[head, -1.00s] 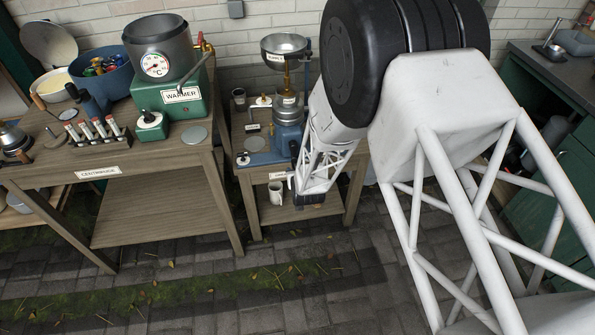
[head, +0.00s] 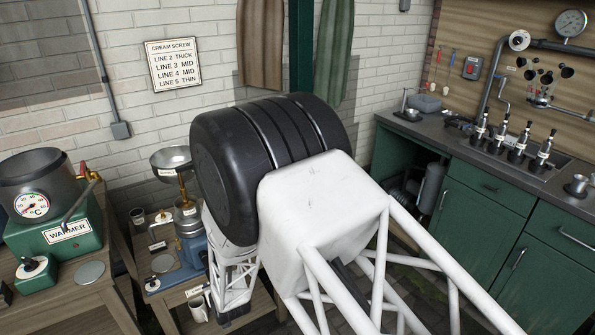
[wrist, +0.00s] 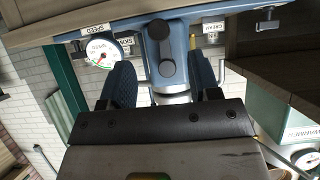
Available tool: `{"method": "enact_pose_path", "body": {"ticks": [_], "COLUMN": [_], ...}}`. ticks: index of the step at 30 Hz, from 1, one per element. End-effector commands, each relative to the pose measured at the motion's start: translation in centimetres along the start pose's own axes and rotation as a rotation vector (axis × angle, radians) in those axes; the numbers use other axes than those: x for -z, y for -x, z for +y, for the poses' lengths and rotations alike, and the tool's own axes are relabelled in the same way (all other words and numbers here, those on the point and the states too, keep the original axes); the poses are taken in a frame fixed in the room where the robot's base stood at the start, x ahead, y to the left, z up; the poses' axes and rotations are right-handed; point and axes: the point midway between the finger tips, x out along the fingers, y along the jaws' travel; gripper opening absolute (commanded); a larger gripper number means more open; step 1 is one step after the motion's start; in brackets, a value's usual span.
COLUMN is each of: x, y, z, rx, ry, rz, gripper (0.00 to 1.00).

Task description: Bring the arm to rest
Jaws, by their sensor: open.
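My arm's white lattice links and black joint fill the middle of the head view. Its lower end hangs in front of the small table on the left, and the fingertips are hidden there. In the wrist view my gripper (wrist: 163,80) is open, its two dark textured fingers well apart with nothing held between them. Beyond the fingers is the blue separator (wrist: 178,50) with a dark crank-like part, seen upside down. The separator (head: 190,250) also shows in the head view, left of my arm, with a metal bowl (head: 172,160) on top.
A white mug (head: 198,308) is low by the small table, close to my arm's lower end. The green warmer (head: 65,238) with its pot stands at the left. A green counter (head: 480,210) with taps runs along the right. A cream screw sign (head: 173,65) hangs on the brick wall.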

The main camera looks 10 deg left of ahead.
Motion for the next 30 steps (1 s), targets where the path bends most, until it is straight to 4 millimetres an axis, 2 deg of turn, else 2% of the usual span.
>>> {"method": "enact_pose_path", "body": {"ticks": [4,8,14,18,23,30], "x": [0.5,1.9,5.7,8.7,11.4,14.2], "y": [0.3,1.2,4.6,8.4,13.6,22.4], "z": [0.6,2.1,6.9,11.1,15.8,21.9], "rx": [-0.005,-0.019,-0.06,-0.098,-0.14,-0.202], "ry": [-0.004,-0.015,-0.051,-0.087,-0.129,-0.196], "rz": [-0.005,-0.021,-0.072,-0.123,-0.185,-0.276], "gripper": [0.56,0.56,0.56,0.56,0.56,0.56]}}
